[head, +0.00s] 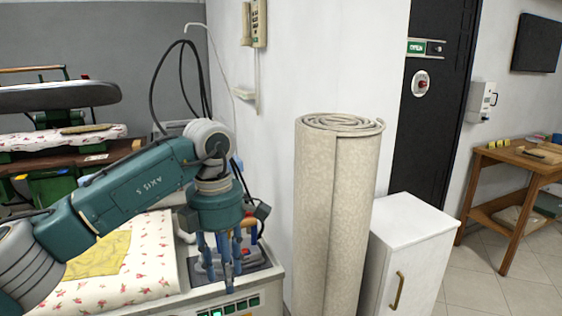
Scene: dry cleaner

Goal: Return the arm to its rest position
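My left arm (135,185), teal and grey, reaches in from the left and bends down at a grey wrist joint. My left gripper (219,265) points down in front of the ironing table's control end, its blue fingers apart with nothing seen between them. Behind and beside the fingers, a dark iron-like tool (262,256) with an orange-brown handle sits at the table's end, partly hidden by the gripper. Whether the fingers touch it cannot be told. My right gripper is not in view.
A floral padded ironing table (145,275) with a yellow cloth (100,256) lies under my arm. A tall rolled carpet (335,215) and white cabinet (412,255) stand to the right. A pressing machine (60,95) is behind left. A wooden table (515,165) stands far right, with open floor nearby.

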